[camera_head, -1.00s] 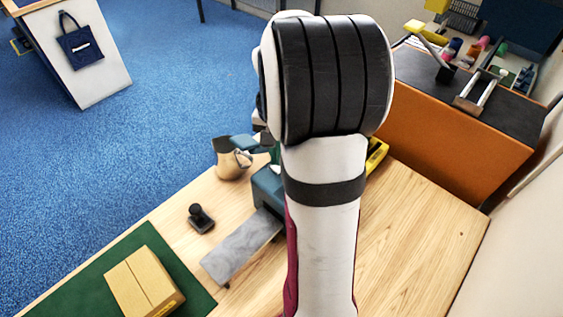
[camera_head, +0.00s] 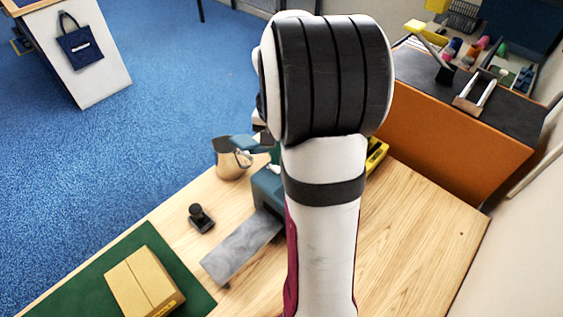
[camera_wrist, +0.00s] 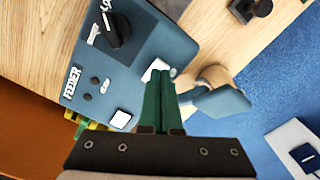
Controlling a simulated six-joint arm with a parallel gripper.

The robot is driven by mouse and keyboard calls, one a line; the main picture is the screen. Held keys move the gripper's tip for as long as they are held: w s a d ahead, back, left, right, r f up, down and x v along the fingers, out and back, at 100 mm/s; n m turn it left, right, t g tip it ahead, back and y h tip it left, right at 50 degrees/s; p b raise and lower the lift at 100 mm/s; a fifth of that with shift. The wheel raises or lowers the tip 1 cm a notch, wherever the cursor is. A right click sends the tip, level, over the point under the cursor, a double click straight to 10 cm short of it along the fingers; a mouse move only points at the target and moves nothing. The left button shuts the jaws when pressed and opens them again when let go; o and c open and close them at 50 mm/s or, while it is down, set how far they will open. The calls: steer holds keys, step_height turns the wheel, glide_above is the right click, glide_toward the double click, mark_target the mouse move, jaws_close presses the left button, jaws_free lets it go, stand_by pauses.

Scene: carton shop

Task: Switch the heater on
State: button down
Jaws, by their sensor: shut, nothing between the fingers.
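The teal machine (camera_head: 268,188) stands on the wooden table, mostly hidden behind my arm in the head view. In the wrist view its panel (camera_wrist: 140,45) shows a black knob (camera_wrist: 116,30), two small dark round parts (camera_wrist: 90,88), a "FEEDER" label (camera_wrist: 72,82) and two white square switches. One white switch (camera_wrist: 155,68) is at my fingertips, the other white switch (camera_wrist: 120,118) is to the lower left. I cannot read a heater label. My gripper (camera_wrist: 159,74) has green fingers, shut and empty, with tips close to the nearer switch; contact cannot be told.
A metal jug (camera_head: 230,160) stands beside the machine. A black stamp-like tool (camera_head: 200,218), a grey metal plate (camera_head: 240,248) and a carton (camera_head: 145,282) on a green mat (camera_head: 80,272) lie nearer. The table's right side (camera_head: 420,230) is clear.

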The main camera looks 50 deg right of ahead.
steer(key=shift+f, duration=0.95)
stand_by(0.5)
step_height(320, 180, up, 7)
steer(key=shift+f, duration=0.15)
steer(key=shift+r, duration=0.2)
stand_by(0.4)
